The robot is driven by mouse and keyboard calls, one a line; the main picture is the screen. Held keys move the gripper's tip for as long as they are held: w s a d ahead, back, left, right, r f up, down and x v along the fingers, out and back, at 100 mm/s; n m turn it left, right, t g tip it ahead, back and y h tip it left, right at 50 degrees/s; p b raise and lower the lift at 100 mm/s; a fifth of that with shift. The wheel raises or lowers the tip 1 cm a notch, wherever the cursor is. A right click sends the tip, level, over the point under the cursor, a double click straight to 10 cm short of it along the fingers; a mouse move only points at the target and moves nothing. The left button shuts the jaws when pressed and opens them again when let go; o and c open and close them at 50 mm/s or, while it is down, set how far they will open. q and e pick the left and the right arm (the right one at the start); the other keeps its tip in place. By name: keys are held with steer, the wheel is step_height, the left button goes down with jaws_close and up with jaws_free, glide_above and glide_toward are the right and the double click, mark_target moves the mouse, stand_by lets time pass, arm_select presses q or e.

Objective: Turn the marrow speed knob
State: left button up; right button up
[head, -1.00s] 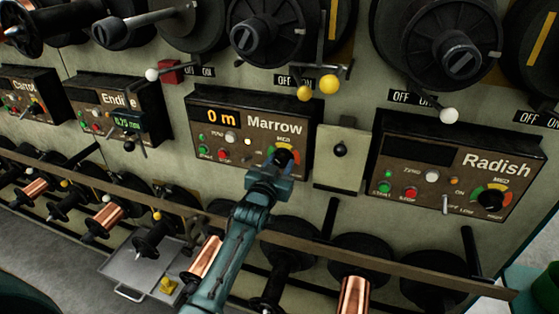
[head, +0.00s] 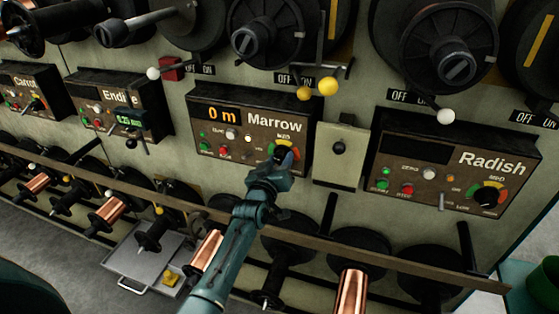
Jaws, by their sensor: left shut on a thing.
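The Marrow panel (head: 264,119) is a dark box with a lit orange "0 m" display at the centre of the head view. Its speed knob (head: 278,153) sits at the panel's lower right, under a small coloured arc. My left gripper (head: 281,157) is at the knob and shut on it, and it hides most of the knob. The knob's pointer cannot be made out. My left arm reaches up from the bottom of the view. My right gripper is not in view.
The Radish panel (head: 450,165) is to the right, with the Endive panel (head: 120,105) to the left. A long rail (head: 380,260) with copper spools runs below. Yellow-balled levers (head: 328,86) hang above.

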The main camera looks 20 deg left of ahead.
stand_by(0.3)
arm_select(q)
steer(key=o, duration=1)
steer(key=shift+s, duration=0.2)
steer(key=s+p, duration=0.3)
steer(key=s, duration=0.1)
steer(key=s+p, duration=0.3)
steer(key=s, duration=0.1)
steer(key=s+p, duration=0.2)
steer(key=s, duration=0.2)
steer(key=shift+s+a+p, duration=0.25)
steer(key=shift+s+p, duration=0.15)
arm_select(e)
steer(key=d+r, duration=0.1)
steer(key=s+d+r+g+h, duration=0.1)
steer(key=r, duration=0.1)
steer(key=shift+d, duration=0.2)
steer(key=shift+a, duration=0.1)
